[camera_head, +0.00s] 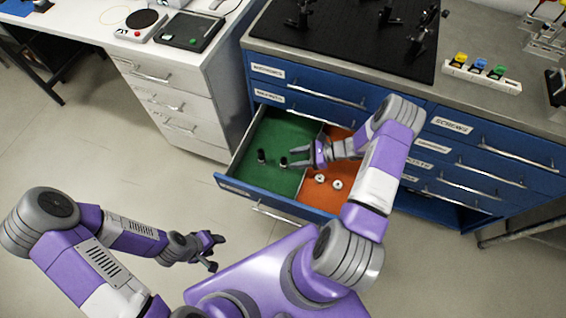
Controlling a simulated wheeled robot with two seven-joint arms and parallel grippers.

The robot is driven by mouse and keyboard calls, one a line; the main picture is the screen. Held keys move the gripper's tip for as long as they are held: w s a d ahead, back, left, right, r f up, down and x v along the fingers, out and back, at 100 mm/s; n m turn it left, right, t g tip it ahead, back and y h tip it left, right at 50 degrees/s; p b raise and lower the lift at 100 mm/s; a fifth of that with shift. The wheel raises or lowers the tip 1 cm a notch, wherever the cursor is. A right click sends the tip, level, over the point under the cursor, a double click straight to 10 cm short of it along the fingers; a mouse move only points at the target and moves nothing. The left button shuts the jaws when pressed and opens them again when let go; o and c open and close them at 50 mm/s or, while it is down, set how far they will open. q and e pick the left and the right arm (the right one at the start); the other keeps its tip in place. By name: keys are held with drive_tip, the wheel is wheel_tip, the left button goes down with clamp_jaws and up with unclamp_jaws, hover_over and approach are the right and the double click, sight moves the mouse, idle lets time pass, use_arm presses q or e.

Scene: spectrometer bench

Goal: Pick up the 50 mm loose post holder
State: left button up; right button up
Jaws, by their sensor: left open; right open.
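The blue drawer (228,184) is pulled out, with a green-lined section on the left and an orange-lined section on the right. Two small dark upright posts stand on the green lining: a left one (261,156) and a right one (283,162). Both look like post holders; I cannot tell which is the 50 mm one. My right gripper (294,158) is open over the drawer, its fingers pointing left, close to the right dark post. I cannot tell whether it touches the post. My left gripper (216,252) is open and empty, out over the floor.
Two round pale parts (328,181) sit on the orange lining below my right gripper. The black breadboard (345,35) with mounts covers the bench top above. White drawers (170,105) stand to the left. The floor in front of the drawer is clear.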

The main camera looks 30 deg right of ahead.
sight(282, 161)
drive_tip(key=b+x, duration=0.1)
drive_tip(key=x, duration=0.4)
drive_tip(key=shift+r, duration=0.1)
clamp_jaws()
